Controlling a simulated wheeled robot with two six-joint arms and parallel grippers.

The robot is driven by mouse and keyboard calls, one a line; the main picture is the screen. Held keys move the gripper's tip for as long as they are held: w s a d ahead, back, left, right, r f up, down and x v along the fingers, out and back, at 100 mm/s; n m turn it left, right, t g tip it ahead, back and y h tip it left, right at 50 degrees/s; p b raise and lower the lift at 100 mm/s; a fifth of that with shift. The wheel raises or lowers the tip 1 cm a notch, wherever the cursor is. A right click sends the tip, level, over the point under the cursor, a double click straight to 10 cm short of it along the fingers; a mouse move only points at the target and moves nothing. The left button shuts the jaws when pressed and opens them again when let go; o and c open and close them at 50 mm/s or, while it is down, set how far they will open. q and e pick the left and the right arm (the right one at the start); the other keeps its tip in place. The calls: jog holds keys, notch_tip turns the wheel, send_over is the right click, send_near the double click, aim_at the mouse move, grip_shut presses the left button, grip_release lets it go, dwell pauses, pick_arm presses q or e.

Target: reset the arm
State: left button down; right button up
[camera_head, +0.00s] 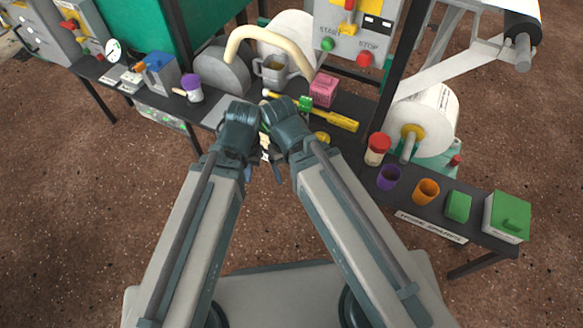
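My two arms reach forward from the bottom and meet near the middle of the picture, their wrists close together. My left gripper (250,170) is a small dark part by the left wrist, in front of the dark table edge. My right gripper (277,173) is close beside it, mostly hidden by the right wrist. Whether the fingers are open or shut does not show. I see no object clearly held by either.
A long dark table (345,160) runs across in front. A paper roll (437,105) stands behind.

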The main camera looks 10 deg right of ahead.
notch_tip(320, 180, up, 28)
jog(key=p, duration=2.8)
jog(key=shift+r, duration=0.15)
